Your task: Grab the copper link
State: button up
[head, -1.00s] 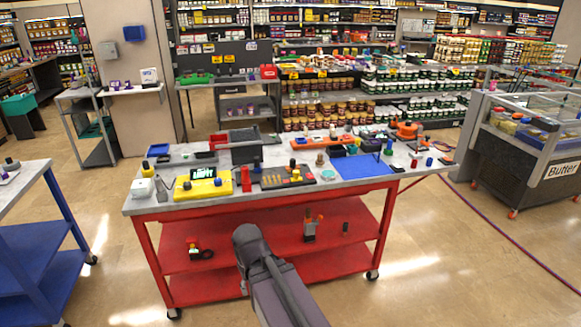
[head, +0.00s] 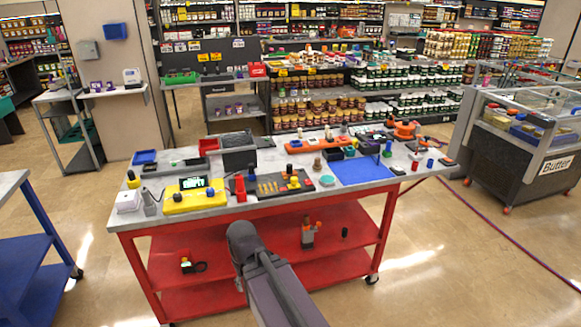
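I cannot single out the copper link for sure at this size. Several small gold or copper-coloured pieces (head: 268,187) lie on a dark board (head: 284,187) on the grey top of the red cart (head: 225,205). My arm (head: 262,275) rises from the bottom edge in front of the cart. My gripper does not show in the head view, so what it holds cannot be seen.
The cart top is crowded: a yellow device (head: 193,200) at the left, a black box (head: 239,158) behind, a blue mat (head: 361,170) at the right. A blue cart (head: 40,250) stands left and a butter cooler (head: 525,145) right. Open floor lies in front.

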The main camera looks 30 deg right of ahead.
aim_at(289, 172)
jog(key=u, duration=0.05)
jog(key=i, duration=1.15)
